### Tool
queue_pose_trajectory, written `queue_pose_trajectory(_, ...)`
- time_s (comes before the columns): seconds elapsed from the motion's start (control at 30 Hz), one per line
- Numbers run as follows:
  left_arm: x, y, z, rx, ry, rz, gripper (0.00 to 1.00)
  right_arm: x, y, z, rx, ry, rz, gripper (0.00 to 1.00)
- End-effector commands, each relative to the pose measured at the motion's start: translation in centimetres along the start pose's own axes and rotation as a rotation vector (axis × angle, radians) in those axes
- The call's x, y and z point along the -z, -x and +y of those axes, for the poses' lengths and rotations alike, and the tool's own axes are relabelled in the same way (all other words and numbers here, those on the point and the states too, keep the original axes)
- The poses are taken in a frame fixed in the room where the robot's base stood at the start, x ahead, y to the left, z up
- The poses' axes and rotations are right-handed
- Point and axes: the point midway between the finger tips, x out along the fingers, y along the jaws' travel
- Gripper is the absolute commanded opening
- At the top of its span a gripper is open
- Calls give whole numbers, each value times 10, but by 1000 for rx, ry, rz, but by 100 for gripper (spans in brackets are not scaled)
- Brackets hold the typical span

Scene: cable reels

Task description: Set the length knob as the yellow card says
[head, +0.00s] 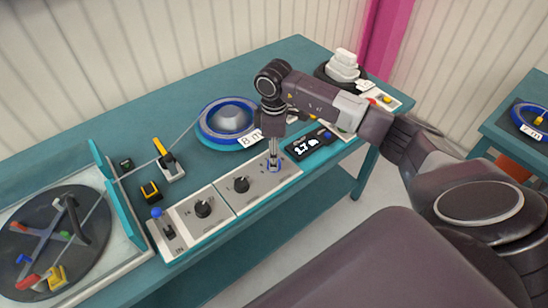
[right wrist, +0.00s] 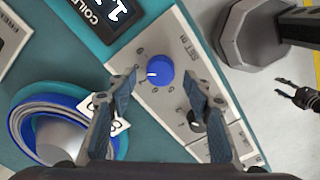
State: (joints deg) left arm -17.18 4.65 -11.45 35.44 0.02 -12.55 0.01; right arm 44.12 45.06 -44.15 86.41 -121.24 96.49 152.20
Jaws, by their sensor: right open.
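A blue knob (right wrist: 159,72) with a white pointer sits on the light panel (right wrist: 186,60). In the right wrist view the pointer faces left; I cannot read the scale marks. My right gripper (right wrist: 158,84) is open, its fingers on either side of the knob with gaps showing. In the head view the right gripper (head: 273,161) points down over the panel and mostly hides the knob. A black display (head: 308,143) beside it reads about 1.7 m. I cannot make out a yellow card. A small dark pronged part in the right wrist view may be my left gripper.
Two black knobs (head: 203,208) (head: 241,184) and a blue-tipped lever (head: 157,212) stand left on the panel. Behind is a blue reel (head: 213,133) with a white 8 m card (head: 248,138). A turntable (head: 50,245) is at the left. Another reel (head: 530,117) stands on the right table.

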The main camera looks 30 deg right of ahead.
Motion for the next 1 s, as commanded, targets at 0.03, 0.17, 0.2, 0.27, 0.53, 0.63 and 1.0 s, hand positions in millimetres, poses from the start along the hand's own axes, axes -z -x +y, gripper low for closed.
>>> queue_pose_trajectory(0.03, 0, 0, 0, 0, 0, 0, 46, 1, 12, 2, -5, 0, 3, 46)
queue_pose_trajectory(0.17, 0, 0, 1, -1, 0, 0, 46, 1, 41, 2, -6, -1, 4, 46)
queue_pose_trajectory(0.2, 0, 0, 1, -1, 0, 0, 46, 1, 49, 2, -6, 0, 3, 46)
queue_pose_trajectory(0.27, 1, 0, 1, -1, 0, 1, 46, 0, 61, 2, -5, 0, 3, 46)
queue_pose_trajectory(0.53, 1, 0, 1, -1, 0, 1, 46, 0, 95, 1, -3, -2, 2, 46)
queue_pose_trajectory(0.63, 1, 0, 1, -1, 0, 1, 46, 0, 98, 1, -3, -2, 1, 46)
queue_pose_trajectory(1.0, 1, 0, 1, -1, 0, 1, 46, 0, 98, 1, -2, -2, 0, 46)
